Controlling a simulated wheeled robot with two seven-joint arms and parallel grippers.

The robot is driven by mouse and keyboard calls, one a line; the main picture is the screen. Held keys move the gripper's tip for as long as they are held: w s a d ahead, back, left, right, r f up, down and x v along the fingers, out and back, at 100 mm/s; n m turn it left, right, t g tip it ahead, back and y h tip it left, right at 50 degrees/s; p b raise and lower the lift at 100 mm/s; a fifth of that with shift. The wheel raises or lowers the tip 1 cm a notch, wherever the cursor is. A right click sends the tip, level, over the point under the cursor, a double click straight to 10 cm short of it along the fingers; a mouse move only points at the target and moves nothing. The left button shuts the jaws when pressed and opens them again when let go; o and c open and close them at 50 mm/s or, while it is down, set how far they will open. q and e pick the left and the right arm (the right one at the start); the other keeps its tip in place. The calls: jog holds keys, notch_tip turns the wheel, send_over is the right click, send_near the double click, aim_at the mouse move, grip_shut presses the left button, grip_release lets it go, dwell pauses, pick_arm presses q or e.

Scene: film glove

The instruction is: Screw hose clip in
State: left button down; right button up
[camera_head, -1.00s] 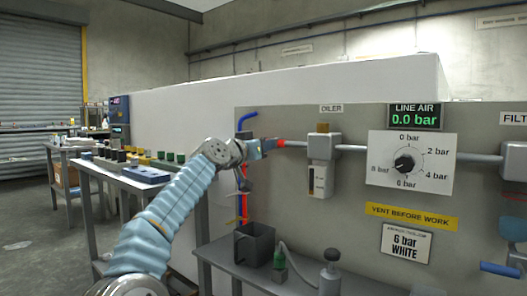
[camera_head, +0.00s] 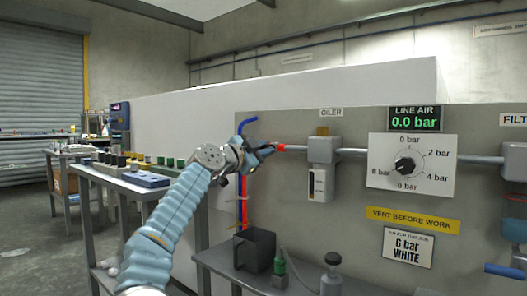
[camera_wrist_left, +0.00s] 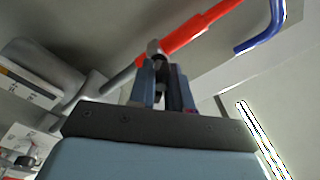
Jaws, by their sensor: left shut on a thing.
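My left gripper (camera_head: 264,151) is at the left end of the grey air pipe (camera_head: 296,148), by a red sleeve (camera_head: 281,147). In the left wrist view the gripper's fingers (camera_wrist_left: 160,68) are close together on a small grey metal piece (camera_wrist_left: 154,47). It lies against the red sleeve (camera_wrist_left: 195,33), where the grey pipe (camera_wrist_left: 120,80) begins. I cannot tell whether this piece is the hose clip. The fingers hide part of it. My right gripper is not in view.
The oiler (camera_head: 322,150) hangs on the pipe right of my gripper. A blue hose (camera_head: 246,121) bends above the gripper; it also shows in the left wrist view (camera_wrist_left: 262,32). A dark bin (camera_head: 254,249) and bottles stand on the shelf below. A bench (camera_head: 127,185) is at left.

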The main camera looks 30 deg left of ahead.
pick_arm(q)
jog(key=m+h, duration=0.1)
jog(key=m, duration=0.4)
jog(key=shift+f, duration=0.1)
jog(key=shift+d+m, duration=0.1)
jog(key=shift+m, duration=0.4)
jog(key=shift+g, duration=0.3)
dwell(0.8)
jog(key=c, duration=1.1)
grip_release()
jog(key=shift+o, duration=0.2)
jog(key=shift+s, duration=0.1)
